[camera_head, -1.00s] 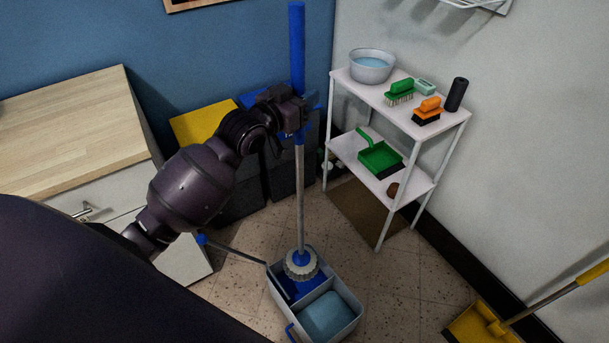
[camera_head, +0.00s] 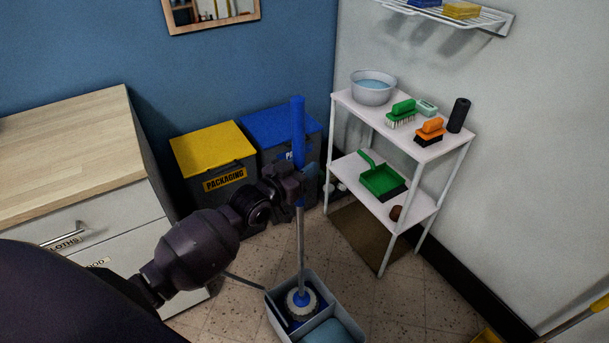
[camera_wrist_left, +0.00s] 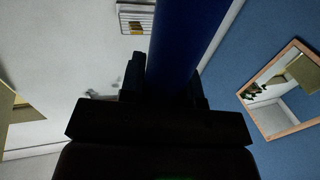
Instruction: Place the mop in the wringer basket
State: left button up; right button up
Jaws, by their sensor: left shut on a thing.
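The mop (camera_head: 300,250) stands nearly upright, with a blue grip at the top and a grey metal pole. My left gripper (camera_head: 299,186) is shut on the mop's blue grip, which also fills the upper middle of the left wrist view (camera_wrist_left: 175,45). The mop's round white and blue head (camera_head: 301,303) is in the back left compartment of the grey mop bucket (camera_head: 281,321), where the wringer basket seems to be. I cannot tell whether the head rests on the bottom. The bucket's front is cut off by the picture's lower edge. My right gripper is not in view.
A white shelf (camera_head: 347,101) with a bowl (camera_head: 373,87), brushes and a green dustpan (camera_head: 382,180) stands right of the mop. A yellow-lidded bin (camera_head: 212,148) and a blue-lidded bin (camera_head: 275,122) stand behind. A wooden-topped cabinet (camera_head: 70,140) is at left.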

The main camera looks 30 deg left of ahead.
pick_arm(q)
jog(key=shift+f, duration=1.35)
jog(key=o, duration=1)
jog(key=shift+s, duration=0.15)
jog(key=v, duration=1.2)
jog(key=s+d+f+g+y, duration=0.1)
jog(key=s+f+g, duration=0.1)
jog(key=s+f, duration=0.3)
jog(key=s+d+f+n+g+y, duration=0.1)
jog(key=s+f+g+y, duration=0.1)
jog(key=s+f, duration=0.3)
jog(key=s+d+f+n+g+y, duration=0.1)
jog(key=s+f+g, duration=0.1)
jog(key=s+f, duration=0.4)
jog(key=shift+s+d+y, duration=0.3)
jog(key=shift+d+y, duration=0.05)
jog(key=shift+y, duration=0.05)
